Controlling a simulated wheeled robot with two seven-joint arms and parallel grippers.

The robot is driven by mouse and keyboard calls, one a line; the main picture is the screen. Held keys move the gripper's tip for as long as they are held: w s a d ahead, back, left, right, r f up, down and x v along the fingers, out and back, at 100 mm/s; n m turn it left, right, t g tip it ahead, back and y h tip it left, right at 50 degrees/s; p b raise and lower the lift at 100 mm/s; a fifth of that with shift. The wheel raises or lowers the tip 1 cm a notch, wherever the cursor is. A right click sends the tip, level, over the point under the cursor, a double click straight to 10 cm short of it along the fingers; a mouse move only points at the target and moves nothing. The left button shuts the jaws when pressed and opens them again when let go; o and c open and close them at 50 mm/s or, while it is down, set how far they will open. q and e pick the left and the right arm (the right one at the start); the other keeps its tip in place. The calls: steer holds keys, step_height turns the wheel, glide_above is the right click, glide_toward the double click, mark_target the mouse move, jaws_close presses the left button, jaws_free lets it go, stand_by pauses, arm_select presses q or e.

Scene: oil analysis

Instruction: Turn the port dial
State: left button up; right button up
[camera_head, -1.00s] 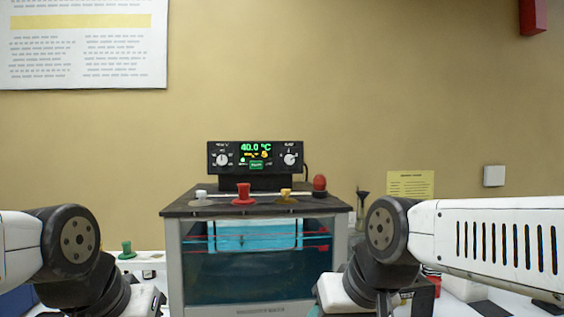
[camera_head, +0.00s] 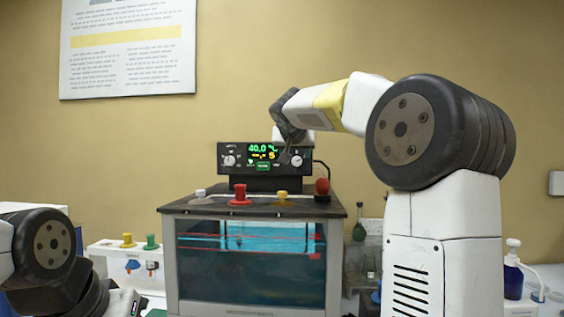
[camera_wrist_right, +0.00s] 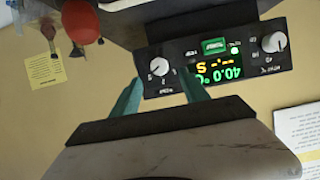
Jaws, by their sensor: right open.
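The black control panel (camera_head: 244,168) stands at the back of the bath and bears two white dials. The left dial (camera_head: 229,160) is clear of my arm. The right dial (camera_head: 297,160) is partly close behind my right gripper (camera_head: 288,150). In the right wrist view the panel is upside down, and my right gripper (camera_wrist_right: 160,77) is open, its teal fingers on either side of the right dial (camera_wrist_right: 159,67). I cannot tell whether they touch it. The other dial (camera_wrist_right: 274,42) is outside the fingers. My left arm is low at left; its gripper is out of view.
The bath (camera_head: 250,270) has red, white and yellow knobs on its lid. A red-topped knob (camera_head: 322,187) stands at the lid's right, near my arm. A white rack (camera_head: 112,249) with yellow and green plugs is at left. Bottles stand at right.

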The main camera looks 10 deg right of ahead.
mark_target(296, 161)
steer(key=x, duration=0.7)
steer(key=shift+w+f, duration=0.1)
steer(key=shift+d, duration=0.1)
steer(key=shift+c, duration=0.2)
jaws_close()
